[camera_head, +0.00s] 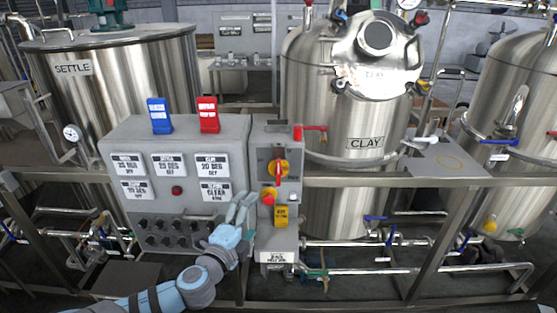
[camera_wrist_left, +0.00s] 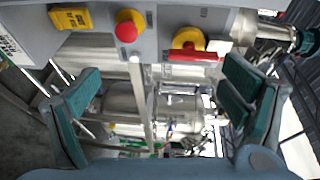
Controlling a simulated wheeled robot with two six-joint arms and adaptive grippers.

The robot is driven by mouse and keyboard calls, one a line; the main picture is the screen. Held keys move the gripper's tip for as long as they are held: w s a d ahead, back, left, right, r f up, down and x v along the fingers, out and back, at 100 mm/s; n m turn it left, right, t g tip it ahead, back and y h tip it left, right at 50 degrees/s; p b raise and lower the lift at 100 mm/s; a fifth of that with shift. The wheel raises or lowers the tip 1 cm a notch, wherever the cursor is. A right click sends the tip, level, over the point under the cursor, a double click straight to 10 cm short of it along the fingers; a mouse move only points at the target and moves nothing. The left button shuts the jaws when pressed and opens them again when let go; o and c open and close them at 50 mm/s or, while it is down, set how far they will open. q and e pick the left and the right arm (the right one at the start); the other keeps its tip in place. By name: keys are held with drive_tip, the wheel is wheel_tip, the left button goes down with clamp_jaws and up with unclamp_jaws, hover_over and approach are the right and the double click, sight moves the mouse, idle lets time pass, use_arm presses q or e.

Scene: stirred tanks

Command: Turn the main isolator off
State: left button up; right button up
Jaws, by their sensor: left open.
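The main isolator (camera_head: 278,168) is a yellow disc with a red handle on the narrow grey panel right of centre; the handle stands upright in the head view. In the turned left wrist view, the red isolator handle (camera_wrist_left: 194,55) lies sideways at upper right, in front of the yellow disc. My left gripper (camera_head: 243,205) is open and empty, left of and below the isolator, apart from it. Its spread fingers also show in the left wrist view (camera_wrist_left: 161,72), with the isolator beyond them. My right gripper is not in view.
A red stop button (camera_head: 268,197) and a yellow plate (camera_head: 281,216) sit just below the isolator. A wide control box (camera_head: 175,180) with labels and knobs stands at left. A metal rail (camera_head: 370,181) runs beside the panel, before the CLAY tank (camera_head: 345,120). A red-handled valve (camera_head: 315,128) is above right.

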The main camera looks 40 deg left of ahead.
use_arm(q)
drive_tip(key=t, duration=0.1)
approach(277, 174)
drive_tip(key=shift+m+h, duration=0.3)
drive_tip(key=shift+m, duration=0.1)
drive_tip(key=p+x, duration=0.2)
drive_tip(key=x, duration=0.9)
drive_tip(key=shift+a, duration=0.1)
drive_tip(key=shift+s, duration=0.1)
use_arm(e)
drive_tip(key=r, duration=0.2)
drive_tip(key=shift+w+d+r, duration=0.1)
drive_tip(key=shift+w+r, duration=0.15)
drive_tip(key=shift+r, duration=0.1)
use_arm(q)
drive_tip(key=shift+a, duration=0.1)
drive_tip(key=shift+c, duration=0.4)
drive_tip(key=shift+s, duration=0.1)
drive_tip(key=c, duration=0.7)
drive_tip(key=shift+r, duration=0.1)
drive_tip(key=c, duration=0.4)
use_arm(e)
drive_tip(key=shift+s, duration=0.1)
